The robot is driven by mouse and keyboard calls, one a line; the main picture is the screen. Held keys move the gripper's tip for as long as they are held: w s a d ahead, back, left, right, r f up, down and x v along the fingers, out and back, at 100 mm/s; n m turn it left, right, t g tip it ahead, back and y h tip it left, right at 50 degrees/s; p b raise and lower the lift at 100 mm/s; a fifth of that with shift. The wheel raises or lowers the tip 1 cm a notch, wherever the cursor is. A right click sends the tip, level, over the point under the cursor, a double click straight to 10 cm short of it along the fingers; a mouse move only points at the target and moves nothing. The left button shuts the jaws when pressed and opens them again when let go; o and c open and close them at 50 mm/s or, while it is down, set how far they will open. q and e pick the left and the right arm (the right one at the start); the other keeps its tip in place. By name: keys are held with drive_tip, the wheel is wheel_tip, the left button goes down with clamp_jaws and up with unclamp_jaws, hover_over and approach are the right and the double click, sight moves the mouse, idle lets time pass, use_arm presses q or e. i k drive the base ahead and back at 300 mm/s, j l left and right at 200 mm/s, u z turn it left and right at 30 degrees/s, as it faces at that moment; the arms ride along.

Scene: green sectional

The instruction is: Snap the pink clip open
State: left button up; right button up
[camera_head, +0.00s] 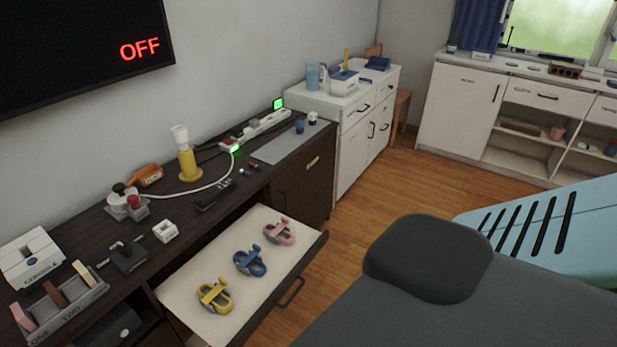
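The pink clip (279,231) lies in the open drawer (215,252), near its far right end. A blue clip (250,261) lies in the middle of the drawer, and a yellow clip (215,295) lies nearer to me. The three clips form a slanting row with gaps between them. At this size I cannot tell whether the pink clip is open or closed. Neither of my grippers shows in the head view.
The drawer juts out from a dark cabinet (288,190); its top holds a power strip (262,127), a yellow lamp (188,165) and small devices. A dark grey cushion (428,258) sits right of the drawer. Wooden floor (345,225) shows between them.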

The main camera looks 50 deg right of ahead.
sight(285, 221)
drive_tip(key=z, duration=1.25)
drive_tip(key=i+l, duration=0.2)
drive_tip(key=i, duration=0.2)
drive_tip(key=i+l+z, duration=0.1)
drive_tip(key=i+l, duration=0.15)
drive_tip(key=i, duration=0.2)
drive_tip(key=i+l, duration=0.15)
drive_tip(key=i, duration=0.3)
